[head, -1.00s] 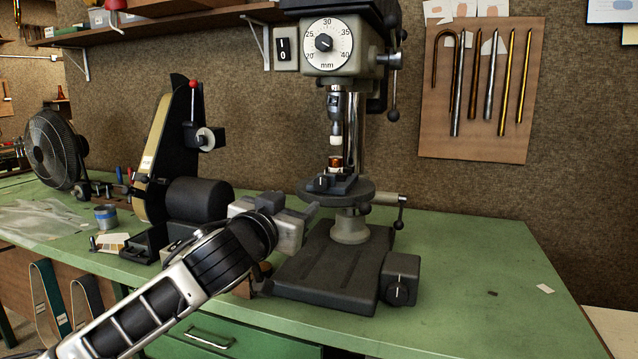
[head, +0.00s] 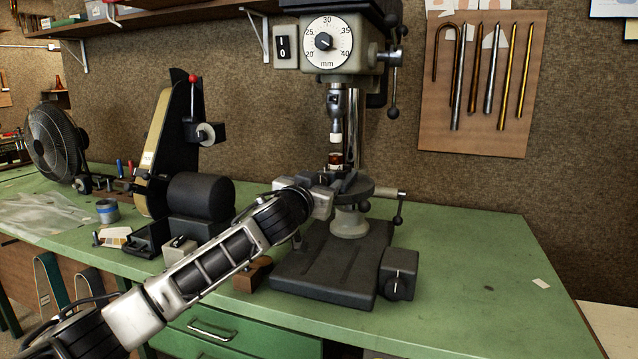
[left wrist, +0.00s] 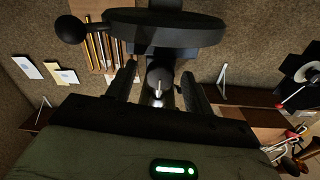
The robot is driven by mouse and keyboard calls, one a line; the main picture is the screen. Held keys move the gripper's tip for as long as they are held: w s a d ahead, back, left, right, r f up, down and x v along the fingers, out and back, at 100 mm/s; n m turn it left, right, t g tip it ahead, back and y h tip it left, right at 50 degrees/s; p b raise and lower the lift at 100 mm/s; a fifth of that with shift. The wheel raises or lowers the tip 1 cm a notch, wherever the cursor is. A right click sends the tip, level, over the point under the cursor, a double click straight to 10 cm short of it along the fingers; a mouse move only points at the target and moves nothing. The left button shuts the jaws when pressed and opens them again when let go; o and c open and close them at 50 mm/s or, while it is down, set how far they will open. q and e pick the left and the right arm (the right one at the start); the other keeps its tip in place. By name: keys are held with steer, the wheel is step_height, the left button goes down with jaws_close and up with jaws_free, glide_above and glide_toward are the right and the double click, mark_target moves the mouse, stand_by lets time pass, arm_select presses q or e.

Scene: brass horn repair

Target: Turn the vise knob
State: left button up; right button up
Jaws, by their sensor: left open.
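The small dark vise (head: 350,181) sits on the round drill press table (head: 362,192) and holds a small reddish-brown piece (head: 335,160) upright under the white drill tip. My left gripper (head: 325,181) is close in front of the vise, and its body hides the knob side in the head view. In the left wrist view its two dark fingers are open, one on each side of a small round grey part that looks like the vise knob (left wrist: 158,75). I cannot tell whether the fingers touch it. My right gripper is not in view.
The drill press base (head: 335,262) with its control box (head: 399,274) stands below on the green bench (head: 480,265). A belt sander (head: 195,195) stands left of the arm. A ball-ended crank (head: 399,208) sticks out right of the table. The bench's right side is mostly clear.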

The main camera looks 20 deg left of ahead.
arm_select(q)
steer(key=c, duration=1)
steer(key=shift+o, duration=0.2)
